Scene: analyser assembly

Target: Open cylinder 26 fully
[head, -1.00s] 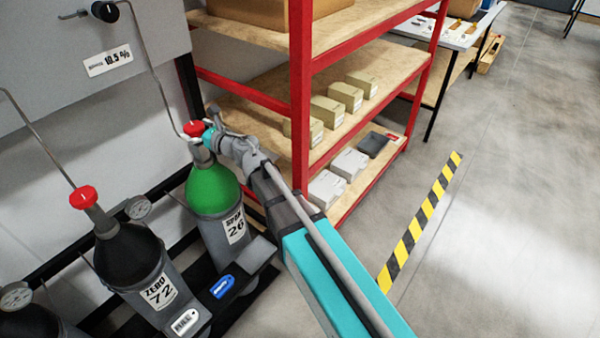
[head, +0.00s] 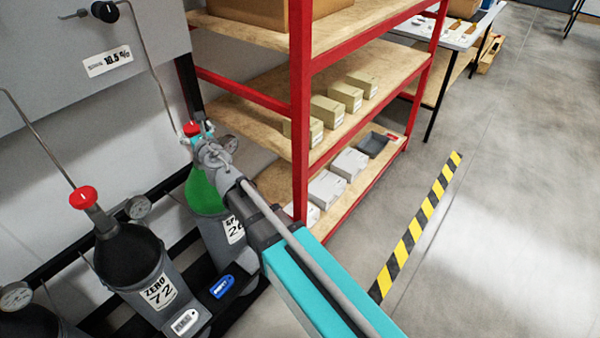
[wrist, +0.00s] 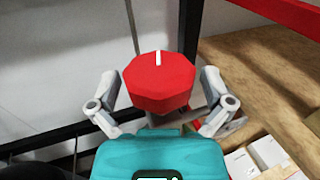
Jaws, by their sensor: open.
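Cylinder 26 (head: 203,193) is green, labelled 26, and stands upright in the rack at the left; my arm partly covers its front and label. Its red valve knob (head: 192,129) is on top. In the wrist view the red knob (wrist: 159,84) is large and central, with a white mark pointing up and away from me. My gripper (wrist: 160,92) is open, with one finger on each side of the knob. Gaps show at both sides in that view. In the head view my gripper (head: 200,138) is at the knob, its fingers hard to make out.
Black cylinder 72 (head: 130,255) with a red knob stands to the left. A red-framed shelf (head: 301,120) with boxes is close on the right of my arm. A thin pipe (head: 150,70) runs down behind the knob. Open floor (head: 500,220) lies at the right.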

